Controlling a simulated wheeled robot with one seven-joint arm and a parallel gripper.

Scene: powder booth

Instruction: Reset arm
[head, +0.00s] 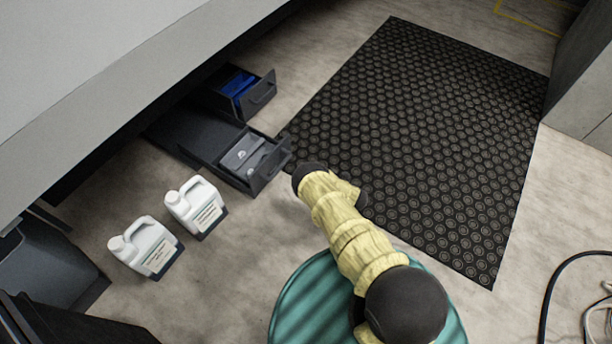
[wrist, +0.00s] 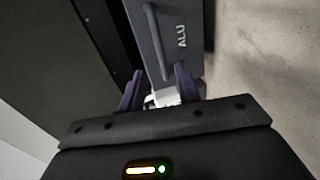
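My arm, in a yellow sleeve, reaches up and left across the head view. Its dark end is close to the front of an open grey drawer (head: 270,168); my fingers cannot be made out there. In the wrist view my gripper (wrist: 160,90) has two purple fingers set apart. A small whitish item (wrist: 162,98) shows low between them; I cannot tell what it is or whether the fingers touch it. Just beyond the fingertips is a grey drawer front (wrist: 178,35) marked "ALU" with a long bar handle (wrist: 153,42).
A second open drawer (head: 262,93) holds something blue. Two white jugs (head: 193,205) (head: 146,246) stand on the floor at left. A teal ribbed drum (head: 308,300) is below my arm. A black studded mat (head: 430,140) lies clear at right. A black cable (head: 549,290) lies at lower right.

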